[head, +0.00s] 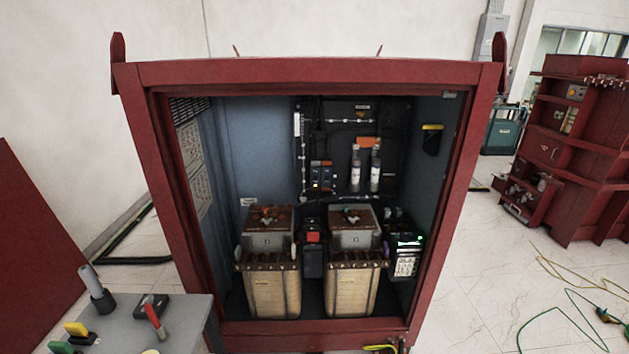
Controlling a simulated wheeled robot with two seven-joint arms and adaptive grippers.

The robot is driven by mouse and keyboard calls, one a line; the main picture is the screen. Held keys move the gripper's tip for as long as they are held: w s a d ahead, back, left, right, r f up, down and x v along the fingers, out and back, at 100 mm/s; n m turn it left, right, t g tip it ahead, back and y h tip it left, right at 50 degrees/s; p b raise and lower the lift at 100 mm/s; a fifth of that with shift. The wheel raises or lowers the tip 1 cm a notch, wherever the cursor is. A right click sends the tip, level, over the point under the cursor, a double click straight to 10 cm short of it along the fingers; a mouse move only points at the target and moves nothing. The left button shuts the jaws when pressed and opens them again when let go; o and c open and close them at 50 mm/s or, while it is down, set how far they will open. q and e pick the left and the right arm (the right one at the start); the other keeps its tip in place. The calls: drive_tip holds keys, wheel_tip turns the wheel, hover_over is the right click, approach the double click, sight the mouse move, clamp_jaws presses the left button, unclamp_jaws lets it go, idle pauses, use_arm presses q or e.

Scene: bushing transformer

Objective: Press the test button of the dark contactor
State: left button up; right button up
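An open red cabinet (308,75) stands in front of me with dark devices inside. On its back panel is a small dark block (321,176) with blue and reddish parts and a small yellow spot. Lower down, between two transformer-like units, is a dark device (312,262) with a red part on top. At the lower right inside is a black box (405,246) with a green light and a pale label. I cannot tell which is the dark contactor, and no test button can be made out. Neither of my grippers is in view.
The two tan units (273,290) (351,290) fill the cabinet's lower front. A grey table (188,318) with several hand tools stands at the lower left. Cables (571,310) lie on the floor at right. Another red cabinet (578,150) stands behind right.

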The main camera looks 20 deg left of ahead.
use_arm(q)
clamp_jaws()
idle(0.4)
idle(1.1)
